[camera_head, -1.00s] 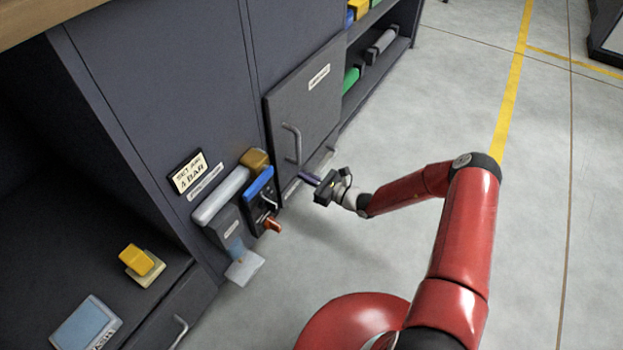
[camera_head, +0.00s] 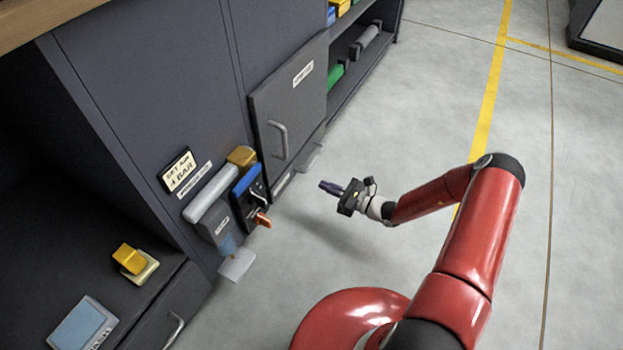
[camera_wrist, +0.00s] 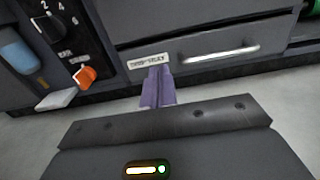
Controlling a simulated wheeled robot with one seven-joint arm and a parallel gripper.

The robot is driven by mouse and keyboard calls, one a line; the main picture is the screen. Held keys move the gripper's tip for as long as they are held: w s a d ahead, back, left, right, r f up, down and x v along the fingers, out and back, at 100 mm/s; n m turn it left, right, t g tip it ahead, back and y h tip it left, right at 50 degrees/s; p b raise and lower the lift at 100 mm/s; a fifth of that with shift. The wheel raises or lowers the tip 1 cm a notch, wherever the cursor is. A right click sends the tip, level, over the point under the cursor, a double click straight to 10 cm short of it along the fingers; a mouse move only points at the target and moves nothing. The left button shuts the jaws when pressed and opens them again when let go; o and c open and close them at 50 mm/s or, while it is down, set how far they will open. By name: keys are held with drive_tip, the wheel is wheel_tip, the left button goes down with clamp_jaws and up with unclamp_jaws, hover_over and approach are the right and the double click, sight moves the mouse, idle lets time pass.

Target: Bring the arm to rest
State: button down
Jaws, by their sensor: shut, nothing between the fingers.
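My gripper (camera_head: 329,187) is shut and empty. It hangs in the open in front of the cabinet (camera_head: 150,90), apart from the cabinet door (camera_head: 290,95) and its handle. My red arm (camera_head: 480,225) is bent, with its forearm pointing left toward the cabinet. In the wrist view, the two purple fingers (camera_wrist: 157,88) are together, seen against the label and lower front of the cabinet. Nothing shows between them.
An air unit (camera_head: 213,195) with a blue-topped dial panel and an orange lever (camera_head: 262,220) juts from the cabinet front. A yellow block (camera_head: 129,258) and a grey-blue device (camera_head: 82,325) sit on the left surface. The floor (camera_head: 400,110) right of the cabinet is clear.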

drive_tip(key=s+r+n+g+h+p, duration=0.25)
drive_tip(key=s+r+n, duration=0.2)
drive_tip(key=r, duration=0.45)
drive_tip(key=s+d+r+n+g+h+p, duration=0.1)
drive_tip(key=s+r+n+g+h, duration=0.2)
drive_tip(key=r+n, duration=0.4)
drive_tip(key=s+r+n+g+h+p, duration=0.15)
drive_tip(key=s+r+n+g, duration=0.3)
drive_tip(key=r, duration=0.55)
drive_tip(key=s+d+r+n+t+h+p, duration=0.2)
drive_tip(key=s+d+r+n+t+h, duration=0.1)
drive_tip(key=s+r, duration=0.5)
drive_tip(key=s+d+r+n+t+h+p, duration=0.3)
drive_tip(key=s+r, duration=0.6)
drive_tip(key=r, duration=0.6)
drive_tip(key=d+n+h, duration=0.2)
drive_tip(key=shift+s+t+h, duration=0.25)
drive_tip(key=shift+t+h, duration=0.05)
